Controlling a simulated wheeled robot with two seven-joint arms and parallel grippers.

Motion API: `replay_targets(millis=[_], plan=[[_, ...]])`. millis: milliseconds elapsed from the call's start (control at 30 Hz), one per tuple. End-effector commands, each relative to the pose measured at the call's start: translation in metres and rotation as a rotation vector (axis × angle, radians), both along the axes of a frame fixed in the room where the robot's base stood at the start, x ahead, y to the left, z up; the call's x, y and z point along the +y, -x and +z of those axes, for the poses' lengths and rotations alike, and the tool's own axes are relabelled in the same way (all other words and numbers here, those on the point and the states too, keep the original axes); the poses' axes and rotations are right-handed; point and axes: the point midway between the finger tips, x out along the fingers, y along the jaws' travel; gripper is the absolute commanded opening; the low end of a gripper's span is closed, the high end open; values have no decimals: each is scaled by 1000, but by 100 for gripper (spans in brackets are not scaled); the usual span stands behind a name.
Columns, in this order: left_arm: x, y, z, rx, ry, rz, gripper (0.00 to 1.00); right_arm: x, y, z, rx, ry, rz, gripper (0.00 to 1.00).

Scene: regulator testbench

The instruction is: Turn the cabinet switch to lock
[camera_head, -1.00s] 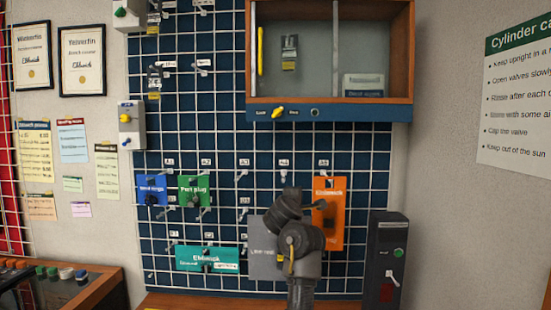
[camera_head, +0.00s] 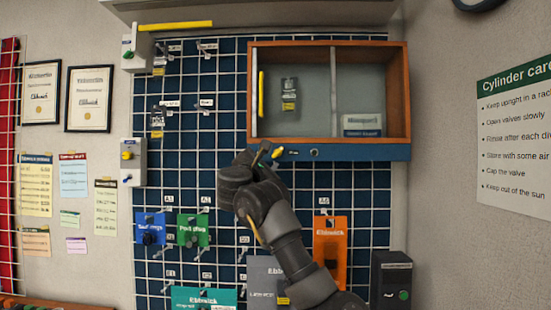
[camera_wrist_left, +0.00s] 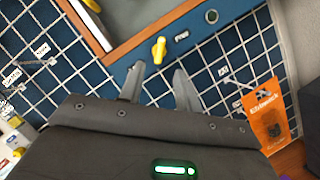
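The cabinet (camera_head: 408,100) is a wood-framed box on the wall grid with a blue strip (camera_head: 370,153) along its bottom. A small yellow switch (camera_head: 279,152) sits on this strip, its knob tilted. The switch also shows in the wrist view (camera_wrist_left: 159,50), just beyond my fingertips. My left gripper (camera_head: 268,150) is raised to the strip, close beside the switch in the head view. In the wrist view my gripper (camera_wrist_left: 159,70) is open and empty, its fingers apart with the switch ahead of the gap. I cannot tell whether they touch. The label left of the switch is hidden.
A round dark button or lock (camera_head: 314,152) sits right of the switch. Orange (camera_head: 330,245), green (camera_head: 194,230) and blue (camera_head: 150,229) packs hang below on the grid. A grey box (camera_head: 391,280) stands at lower right.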

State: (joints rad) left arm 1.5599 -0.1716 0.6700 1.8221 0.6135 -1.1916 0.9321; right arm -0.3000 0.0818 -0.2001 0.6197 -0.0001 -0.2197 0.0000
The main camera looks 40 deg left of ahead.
Motion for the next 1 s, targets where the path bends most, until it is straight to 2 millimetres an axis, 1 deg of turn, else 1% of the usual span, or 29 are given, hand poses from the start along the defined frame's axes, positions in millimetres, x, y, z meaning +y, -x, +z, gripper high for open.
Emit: replay_targets(millis=[33, 200, 300, 400, 567, 800, 867, 1000], plan=[[3, -9, 4, 1, 2, -3, 34, 0, 0, 2, 0, 1, 0, 80], [13, -36, 15, 1, -2, -2, 34, -1, 0, 11, 1, 1, 0, 80], [18, -49, 18, 1, -2, -1, 34, -1, 0, 16, 1, 1, 0, 80], [22, -57, 20, 1, -1, -1, 34, -1, 0, 18, 1, 1, 0, 80], [23, -63, 21, -1, -3, -2, 34, -1, 0, 20, 1, 1, 0, 80], [24, -64, 20, -1, -3, 0, 34, 2, 0, 19, 0, -2, -1, 80], [24, -64, 20, -1, -3, 0, 27, 2, 0, 19, 0, -3, -1, 80], [24, -63, 20, -1, -3, 0, 9, 4, 0, 19, 0, -4, -2, 80]])
